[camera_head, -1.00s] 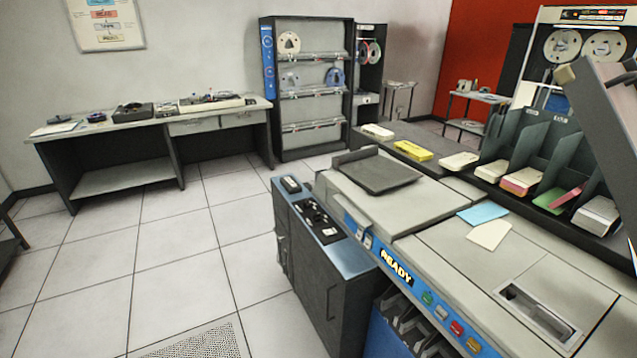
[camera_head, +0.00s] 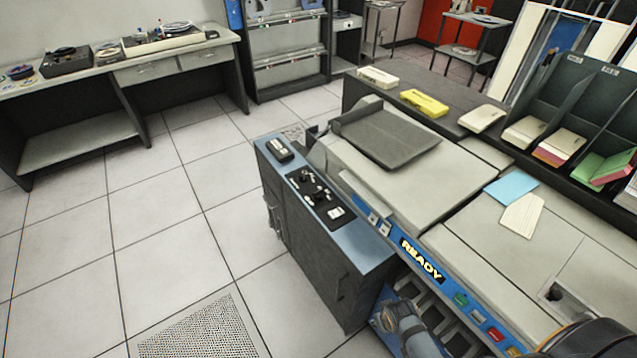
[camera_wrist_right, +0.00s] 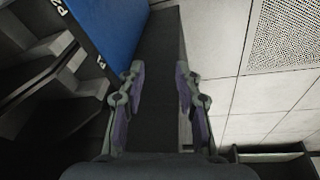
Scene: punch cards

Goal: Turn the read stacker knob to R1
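The card machine (camera_head: 395,168) has a blue front strip with a lit READY sign (camera_head: 421,260) and coloured buttons. A black control panel (camera_head: 320,198) with small dark knobs and switches sits on the cabinet to its left. I cannot tell which part is the read stacker knob. Stacker pockets (camera_head: 432,308) show below the strip; in the right wrist view, dark pockets (camera_wrist_right: 40,60) lie left, by a blue panel with partly readable labels. My right gripper (camera_wrist_right: 160,90) is open and empty, fingers pointing toward a dark cabinet side. My left gripper is not in view.
The dark cabinet (camera_head: 325,265) stands left of the machine's front. Blue and cream cards (camera_head: 510,188) lie on the machine top. Card stacks and dividers stand at the back right. Tiled floor (camera_head: 165,245) is open to the left, with a perforated tile.

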